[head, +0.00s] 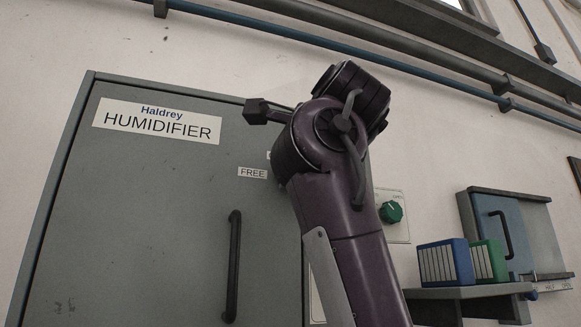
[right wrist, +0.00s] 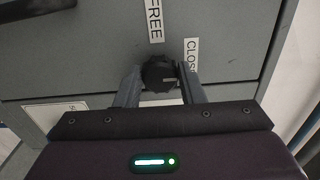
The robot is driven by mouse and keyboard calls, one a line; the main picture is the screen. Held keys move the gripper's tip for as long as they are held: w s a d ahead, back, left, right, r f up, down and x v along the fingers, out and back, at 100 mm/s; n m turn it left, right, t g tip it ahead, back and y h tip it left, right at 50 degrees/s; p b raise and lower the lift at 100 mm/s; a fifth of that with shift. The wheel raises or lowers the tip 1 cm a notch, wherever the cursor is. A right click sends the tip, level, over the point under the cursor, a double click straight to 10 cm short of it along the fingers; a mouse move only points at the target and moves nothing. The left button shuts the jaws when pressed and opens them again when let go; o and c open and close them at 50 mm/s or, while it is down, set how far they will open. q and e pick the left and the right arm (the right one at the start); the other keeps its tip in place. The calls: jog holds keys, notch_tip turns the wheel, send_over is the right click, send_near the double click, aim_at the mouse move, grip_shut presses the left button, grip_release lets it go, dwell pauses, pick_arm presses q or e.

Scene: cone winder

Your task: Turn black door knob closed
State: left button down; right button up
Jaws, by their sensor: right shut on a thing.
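The black door knob (right wrist: 159,74) sits on the grey humidifier door and shows in the right wrist view between my right gripper's fingers. My right gripper (right wrist: 160,86) is shut on the knob. A FREE label (right wrist: 155,20) and a partly hidden label reading "CLOS" (right wrist: 191,55) are beside the knob. A light mark on the knob lies roughly sideways. In the head view my right arm hides the knob and the gripper. The grey humidifier door (head: 150,210) appears flush in its frame. My left gripper is not in view.
A long black handle (head: 233,266) stands on the door left of my arm. A green knob (head: 391,211) is on the wall to the right. A shelf (head: 470,292) with blue and green binders and a small blue cabinet (head: 490,225) are further right. Pipes run above.

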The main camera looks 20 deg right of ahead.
jog(key=shift+r, duration=0.1)
jog(key=o, duration=1)
jog(key=shift+w, duration=0.15)
jog(key=s+b, duration=0.3)
jog(key=s, duration=0.5)
jog(key=shift+d+b, duration=0.15)
jog(key=shift+b, duration=0.15)
jog(key=shift+w, duration=0.1)
